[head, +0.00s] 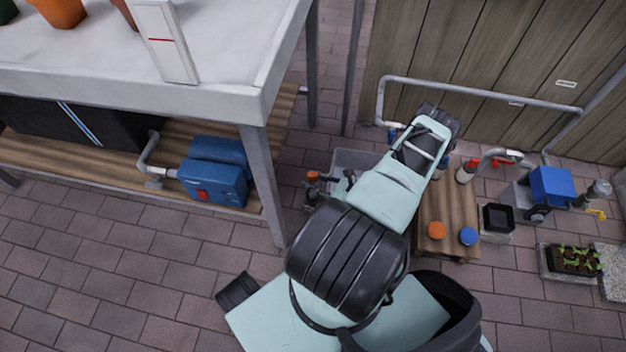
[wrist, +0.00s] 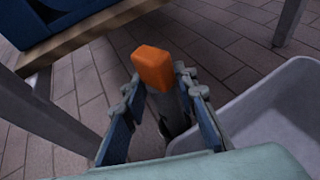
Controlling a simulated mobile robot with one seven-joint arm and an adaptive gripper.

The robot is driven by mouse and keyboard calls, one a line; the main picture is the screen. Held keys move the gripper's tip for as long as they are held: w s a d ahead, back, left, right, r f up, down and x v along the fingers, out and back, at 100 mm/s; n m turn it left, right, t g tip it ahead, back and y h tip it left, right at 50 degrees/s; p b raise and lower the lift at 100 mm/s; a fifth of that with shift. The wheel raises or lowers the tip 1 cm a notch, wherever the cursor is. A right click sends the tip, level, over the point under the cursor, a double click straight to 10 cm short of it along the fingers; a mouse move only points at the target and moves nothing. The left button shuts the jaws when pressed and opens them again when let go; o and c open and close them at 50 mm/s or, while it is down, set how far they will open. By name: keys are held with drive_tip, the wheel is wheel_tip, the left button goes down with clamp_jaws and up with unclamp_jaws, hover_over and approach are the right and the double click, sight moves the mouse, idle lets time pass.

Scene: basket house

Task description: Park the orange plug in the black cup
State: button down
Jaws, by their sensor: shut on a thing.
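The orange plug (wrist: 153,66) has a blocky orange top and a grey shaft. In the wrist view my gripper (wrist: 166,90) is shut on it, with the fingers on either side of the shaft. In the head view the plug's orange end (head: 313,177) shows at my gripper (head: 328,188), left of the wooden table. A black, square, open-topped container (head: 497,218), which looks like the black cup, stands on a pale block right of that table. My gripper is well to its left. The cup is not in the wrist view.
A grey bin (head: 350,158) is beside my gripper; its wall (wrist: 262,112) shows in the wrist view. The low wooden table (head: 452,206) carries orange (head: 436,230) and blue (head: 468,236) round caps. A workbench leg (head: 265,185) stands to the left. A planter (head: 575,260) is at right.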

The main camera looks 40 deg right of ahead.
drive_tip(key=shift+f, duration=0.15)
drive_tip(key=shift+f, duration=0.1)
drive_tip(key=c, duration=1.5)
unclamp_jaws()
drive_tip(key=shift+f, duration=0.1)
drive_tip(key=shift+r, duration=0.5)
drive_tip(key=p+v, duration=0.3)
drive_tip(key=v, duration=0.9)
